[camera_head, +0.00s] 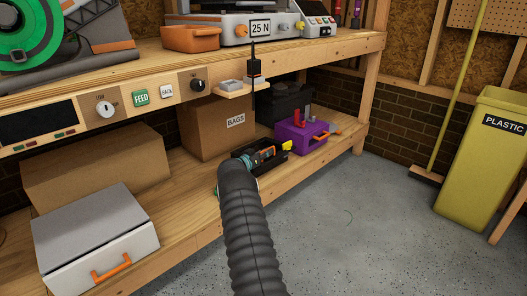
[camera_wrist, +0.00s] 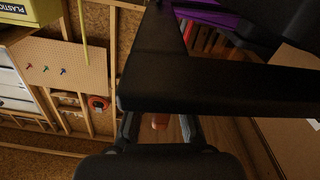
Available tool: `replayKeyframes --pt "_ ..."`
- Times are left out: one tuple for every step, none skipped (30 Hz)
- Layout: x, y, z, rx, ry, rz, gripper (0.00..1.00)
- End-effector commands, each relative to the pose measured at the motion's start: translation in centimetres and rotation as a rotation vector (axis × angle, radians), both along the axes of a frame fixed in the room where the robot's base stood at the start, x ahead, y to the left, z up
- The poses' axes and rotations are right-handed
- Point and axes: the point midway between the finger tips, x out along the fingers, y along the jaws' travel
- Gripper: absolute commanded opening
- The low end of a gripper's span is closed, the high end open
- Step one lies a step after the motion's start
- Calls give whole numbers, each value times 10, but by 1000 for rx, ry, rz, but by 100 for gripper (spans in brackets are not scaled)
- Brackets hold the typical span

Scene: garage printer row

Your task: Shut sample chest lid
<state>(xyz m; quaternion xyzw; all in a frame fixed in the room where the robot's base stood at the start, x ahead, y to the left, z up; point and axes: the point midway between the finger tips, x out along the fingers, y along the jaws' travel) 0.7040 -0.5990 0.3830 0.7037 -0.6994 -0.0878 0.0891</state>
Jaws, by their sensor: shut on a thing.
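A purple box (camera_head: 302,138) with an orange handle sits on the lower shelf. Small red and dark parts show at its top. I cannot tell whether it is the sample chest or how its lid stands. Purple also shows at the top of the wrist view (camera_wrist: 212,14). My gripper (camera_head: 283,148) is in front of the purple box, partly hidden behind my arm in the head view. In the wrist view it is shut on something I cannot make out. A large black bar (camera_wrist: 215,90) crosses close to the camera. A white chest (camera_head: 93,232) with an orange handle looks shut at left.
A cardboard box marked BAGS (camera_head: 215,125) stands left of the purple box, and a dark box (camera_head: 288,100) stands behind it. The workbench (camera_head: 330,50) overhangs the shelf. A yellow PLASTIC bin (camera_head: 485,160) and a broom (camera_head: 455,100) stand at right.

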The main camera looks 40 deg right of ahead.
Motion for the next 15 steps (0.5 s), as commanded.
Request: replayKeyframes --pt "1 1 -3 3 5 3 0" --pt "1 1 -3 3 5 3 0" --pt "1 1 -3 4 5 3 0" --pt "1 1 -3 4 5 3 0" --pt "1 1 -3 4 5 3 0" --pt "1 1 -3 4 5 3 0" --pt "1 1 -3 4 5 3 0" --pt "1 1 -3 4 5 4 0" --pt "1 1 -3 4 5 4 22" --pt "1 1 -3 4 5 4 29" --pt "1 1 -3 4 5 4 37" --pt "1 1 -3 3 4 3 39" --pt "1 1 -2 3 4 2 39" --pt "0 0 -2 3 4 2 39" --pt "0 0 -2 2 3 1 39"
